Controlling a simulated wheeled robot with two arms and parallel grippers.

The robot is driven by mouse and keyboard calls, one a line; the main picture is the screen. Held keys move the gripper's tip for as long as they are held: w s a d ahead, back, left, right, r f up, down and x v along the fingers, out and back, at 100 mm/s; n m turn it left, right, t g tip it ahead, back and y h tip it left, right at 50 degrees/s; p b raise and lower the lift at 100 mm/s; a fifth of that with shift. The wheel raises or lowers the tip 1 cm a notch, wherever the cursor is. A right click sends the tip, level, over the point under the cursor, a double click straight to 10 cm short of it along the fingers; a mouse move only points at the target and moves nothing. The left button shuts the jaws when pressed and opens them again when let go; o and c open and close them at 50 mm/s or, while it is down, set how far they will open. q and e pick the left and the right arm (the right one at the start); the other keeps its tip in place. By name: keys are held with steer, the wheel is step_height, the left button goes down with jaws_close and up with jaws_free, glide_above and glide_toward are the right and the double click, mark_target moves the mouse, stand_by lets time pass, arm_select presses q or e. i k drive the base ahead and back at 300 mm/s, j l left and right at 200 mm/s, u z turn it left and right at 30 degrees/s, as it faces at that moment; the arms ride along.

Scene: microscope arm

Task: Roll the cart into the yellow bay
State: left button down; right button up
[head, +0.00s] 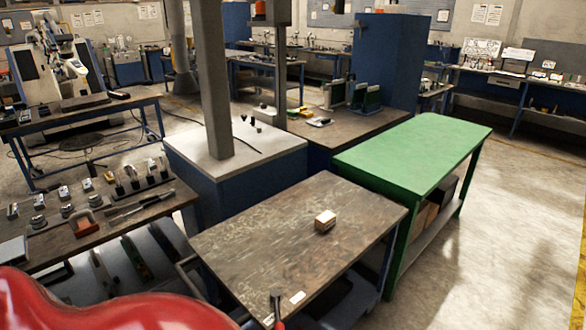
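A cart-like table (270,225) with a worn dark top and a dark blue frame stands in the lower middle of the head view. A bar like a handle shows at its left end. Its wheels are hidden.
A green table (420,150) stands close along the cart's right side. A white-topped blue cabinet (270,148) with a grey post is behind it. A bench with tools (90,240) is to the left. Bare concrete floor (500,235) lies open at right.

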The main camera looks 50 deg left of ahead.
mark_target(276, 242)
steer(key=u, duration=1.55)
